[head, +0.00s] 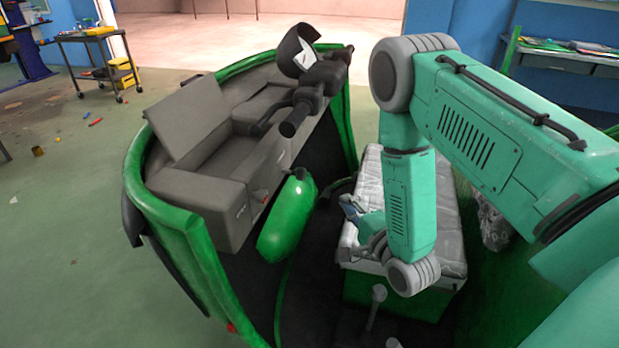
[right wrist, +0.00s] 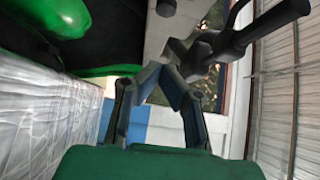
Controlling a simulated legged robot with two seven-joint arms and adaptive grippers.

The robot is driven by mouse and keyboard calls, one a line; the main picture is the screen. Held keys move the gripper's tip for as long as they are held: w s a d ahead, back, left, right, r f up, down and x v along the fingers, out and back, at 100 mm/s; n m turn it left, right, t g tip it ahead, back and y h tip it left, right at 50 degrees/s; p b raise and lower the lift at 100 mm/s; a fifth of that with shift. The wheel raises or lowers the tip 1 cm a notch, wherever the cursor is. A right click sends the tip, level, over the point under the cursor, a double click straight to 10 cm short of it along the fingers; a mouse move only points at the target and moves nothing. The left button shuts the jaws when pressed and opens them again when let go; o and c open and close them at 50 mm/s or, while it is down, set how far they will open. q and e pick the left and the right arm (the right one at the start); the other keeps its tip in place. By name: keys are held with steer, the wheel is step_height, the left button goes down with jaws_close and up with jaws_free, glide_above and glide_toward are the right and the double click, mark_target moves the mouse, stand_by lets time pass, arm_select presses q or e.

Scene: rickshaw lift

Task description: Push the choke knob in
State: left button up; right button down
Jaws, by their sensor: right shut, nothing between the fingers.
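The grey dashboard (head: 245,185) of the green rickshaw shows left of centre in the head view. A small pale and reddish detail (head: 260,196) sits on its front face; I cannot tell whether it is the choke knob. In the right wrist view, a dark round knob-like part (right wrist: 166,8) shows at the top on the grey panel (right wrist: 157,35). My right gripper (head: 350,207) is over the silvery seat, right of the dashboard and apart from it. In its wrist view the fingers (right wrist: 158,70) meet at the tips, with nothing held. My left gripper is not in view.
A green tank (head: 287,215) stands between dashboard and seat. Dark handlebars (head: 300,105) rise above the dashboard. The silver-covered seat (head: 440,205) lies under my right forearm. Levers (head: 377,300) stand in front of it. A tool cart (head: 95,55) is far left.

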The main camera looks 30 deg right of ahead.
mark_target(301, 178)
steer(key=w+a, duration=0.2)
steer(key=w, duration=1)
steer(key=shift+p, duration=0.35)
steer(key=shift+d, duration=0.15)
steer(key=shift+w+a+b, duration=0.55)
steer(key=shift+w+a, duration=0.55)
steer(key=shift+a+r, duration=0.1)
steer(key=shift+w, duration=0.1)
